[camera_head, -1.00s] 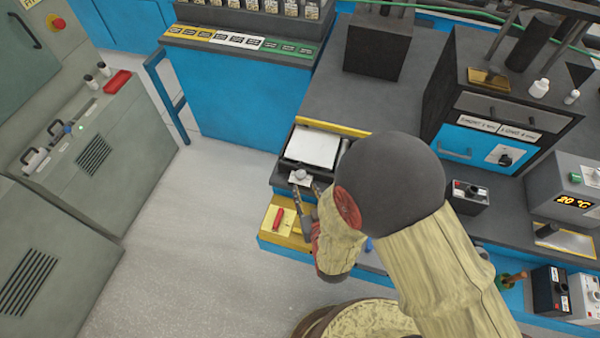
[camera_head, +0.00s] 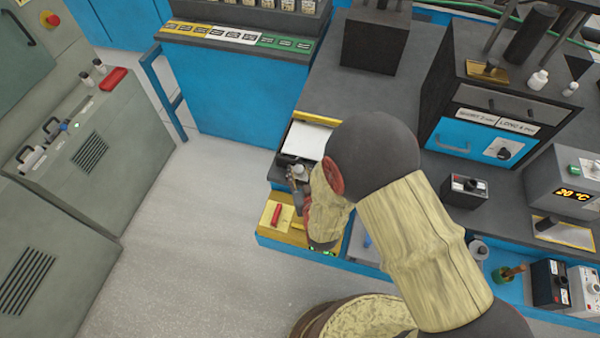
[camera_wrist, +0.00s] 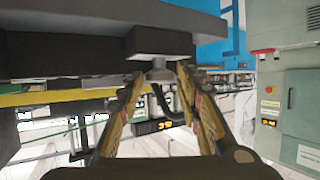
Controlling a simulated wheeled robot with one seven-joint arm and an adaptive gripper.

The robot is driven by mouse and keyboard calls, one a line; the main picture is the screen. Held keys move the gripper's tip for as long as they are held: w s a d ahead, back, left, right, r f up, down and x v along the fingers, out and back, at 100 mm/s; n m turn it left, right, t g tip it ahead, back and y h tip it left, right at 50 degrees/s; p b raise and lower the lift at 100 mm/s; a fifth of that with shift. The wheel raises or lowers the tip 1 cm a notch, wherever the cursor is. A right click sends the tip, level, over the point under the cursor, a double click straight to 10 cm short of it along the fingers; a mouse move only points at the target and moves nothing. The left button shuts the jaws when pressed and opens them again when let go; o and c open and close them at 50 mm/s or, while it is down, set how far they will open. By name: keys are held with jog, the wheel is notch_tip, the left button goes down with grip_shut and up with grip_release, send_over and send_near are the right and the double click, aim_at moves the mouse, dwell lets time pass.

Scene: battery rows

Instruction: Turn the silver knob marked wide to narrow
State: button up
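The silver knob (camera_wrist: 160,76) sits on the front of a dark unit in the wrist view. In the head view the knob (camera_head: 299,169) is small and partly covered by my fingers, below a white panel (camera_head: 308,139). My gripper (camera_wrist: 160,80) is open, with one finger on each side of the knob and a narrow gap visible on both sides. In the head view my gripper (camera_head: 297,186) is at the knob, and my arm hides the area to its right. The wide and narrow marks cannot be read.
A red switch on a yellow plate (camera_head: 277,215) is just below and left of my gripper. A black box with a knob (camera_head: 464,190) and a 20 °C display unit (camera_head: 570,190) stand to the right. The floor (camera_head: 190,240) at left is clear.

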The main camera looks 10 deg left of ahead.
jog(key=shift+c, duration=1.3)
jog(key=c, duration=0.6)
jog(key=shift+s+a+m+t+h+b, duration=0.1)
jog(key=shift+a+m+t+h+b, duration=0.15)
jog(key=shift+m+h, duration=0.55)
jog(key=shift+s+a+m+t+h+b, duration=0.15)
jog(key=shift+m+t+h, duration=0.2)
jog(key=shift+m+h, duration=0.4)
jog(key=shift+w+a+m+h+p, duration=0.15)
jog(key=shift+m+h+p, duration=0.3)
jog(key=shift+m+h, duration=0.75)
jog(key=shift+a+m+h+p, duration=0.2)
jog(key=shift+m+h+p, duration=0.2)
jog(key=shift+m+h, duration=0.7)
jog(key=shift+h, duration=0.45)
jog(key=o, duration=0.9)
jog(key=shift+c, duration=0.2)
